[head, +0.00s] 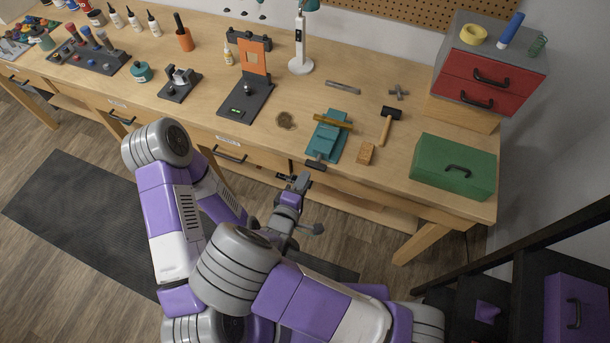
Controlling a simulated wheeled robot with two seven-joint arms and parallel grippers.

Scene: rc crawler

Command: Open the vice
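The teal vice (326,142) stands at the front edge of the workbench, right of the middle. A brass-coloured bar (333,121) lies across its far end; whether the jaws grip it is too small to tell. Its dark handle (315,165) sticks out at the near end, by the bench edge. My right gripper (300,182) is just in front of the bench, below and left of the handle, apart from it. It looks empty, but its fingers are too small to read. My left arm's forearm runs behind my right arm, and its gripper is hidden.
Drawers (229,153) line the bench front.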

